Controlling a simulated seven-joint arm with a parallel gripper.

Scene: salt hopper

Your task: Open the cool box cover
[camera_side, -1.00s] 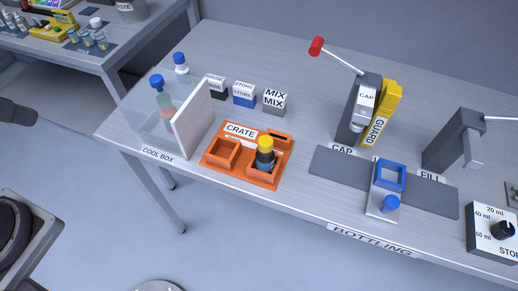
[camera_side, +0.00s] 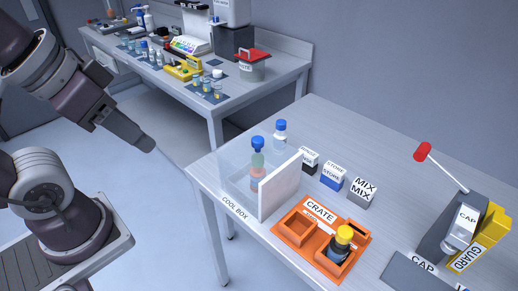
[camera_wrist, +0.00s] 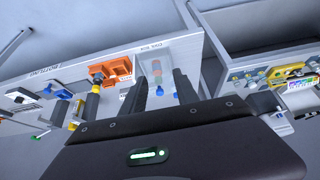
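The cool box (camera_side: 234,172) has clear walls and stands on the near left end of the bottling table. A white upright panel (camera_side: 280,185) forms its right side; I cannot tell if this is the cover. A bottle with a blue cap and greenish and orange contents (camera_side: 257,165) shows through the clear wall. My gripper (camera_side: 150,146) is in the air left of the cool box, apart from it and empty. In the wrist view my gripper (camera_wrist: 160,88) has its two dark fingers spread, with the cool box (camera_wrist: 148,58) ahead between them.
An orange crate (camera_side: 280,228) holding a yellow-capped bottle (camera_side: 341,243) stands right of the box. A blue-capped bottle (camera_side: 280,132) and labelled blocks (camera_side: 333,175) stand behind. Another table (camera_side: 290,72) with lab items is at the back. The floor gap beside my gripper is clear.

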